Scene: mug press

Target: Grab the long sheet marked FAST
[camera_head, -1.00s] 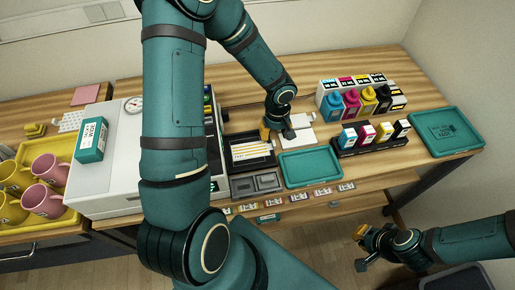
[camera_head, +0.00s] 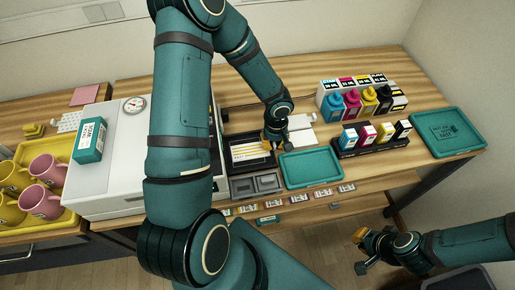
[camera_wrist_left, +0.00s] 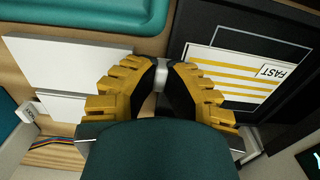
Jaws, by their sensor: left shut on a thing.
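The sheet marked FAST (camera_wrist_left: 238,72), white with yellow stripes, lies in a dark tray (camera_wrist_left: 295,22); it also shows in the head view (camera_head: 248,151). My left gripper (camera_wrist_left: 162,76) is at the tray's edge beside the sheet, pointing down. Its yellow-and-black fingers are shut on a small pale thing (camera_wrist_left: 162,74). I cannot tell whether this is part of the sheet. In the head view the left gripper (camera_head: 273,143) partly hides the sheet's right end. My right gripper (camera_head: 359,250) is open and empty, low at the right, away from the table.
A teal tray (camera_head: 310,181) lies right of the dark tray. White sheets (camera_head: 303,136) lie behind it. Ink bottles (camera_head: 352,103) and cartridges stand further right. A white machine (camera_head: 120,175) and mugs (camera_head: 48,170) are at left. Bare wood shows at the back right.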

